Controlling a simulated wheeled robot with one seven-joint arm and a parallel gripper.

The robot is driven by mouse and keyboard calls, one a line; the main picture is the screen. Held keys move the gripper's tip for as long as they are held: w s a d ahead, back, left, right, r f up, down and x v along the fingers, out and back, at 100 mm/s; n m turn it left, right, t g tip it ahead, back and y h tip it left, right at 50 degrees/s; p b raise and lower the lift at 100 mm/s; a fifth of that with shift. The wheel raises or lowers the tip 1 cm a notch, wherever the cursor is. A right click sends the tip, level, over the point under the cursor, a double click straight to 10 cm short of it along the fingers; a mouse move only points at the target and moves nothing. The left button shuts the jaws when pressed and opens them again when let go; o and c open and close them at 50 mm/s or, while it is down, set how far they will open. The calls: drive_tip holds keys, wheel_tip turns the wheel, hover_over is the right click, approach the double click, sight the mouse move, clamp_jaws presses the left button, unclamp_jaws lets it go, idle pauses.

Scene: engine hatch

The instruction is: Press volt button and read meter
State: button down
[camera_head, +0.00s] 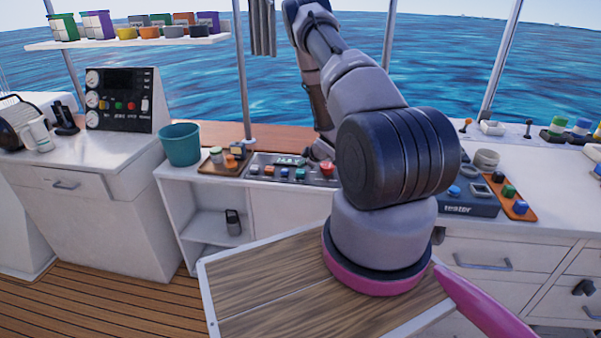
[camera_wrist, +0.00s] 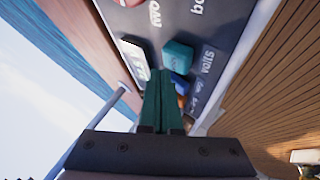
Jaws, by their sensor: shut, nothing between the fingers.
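The control panel (camera_head: 311,182) lies on the counter in the middle, with a small meter display (camera_head: 288,161), a row of coloured buttons and a red knob (camera_head: 326,168). In the wrist view a teal button (camera_wrist: 178,56) sits beside the printed word "volts" (camera_wrist: 207,60). The white meter display (camera_wrist: 135,58) is left of it, its reading not legible. My gripper (camera_wrist: 160,76) is shut and empty, its green fingertips just below the teal button and meter in that picture. I cannot tell whether they touch. In the head view my arm hides the gripper.
A small tray (camera_head: 222,166) and a teal bucket (camera_head: 180,145) stand left of the panel. A tester (camera_head: 470,208) and an orange button board (camera_head: 514,202) are on the right. A wooden-topped surface (camera_head: 270,285) lies in front.

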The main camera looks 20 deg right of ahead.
sight(303, 172)
drive_tip(key=shift+r, duration=0.15)
drive_tip(key=shift+r, duration=2.5)
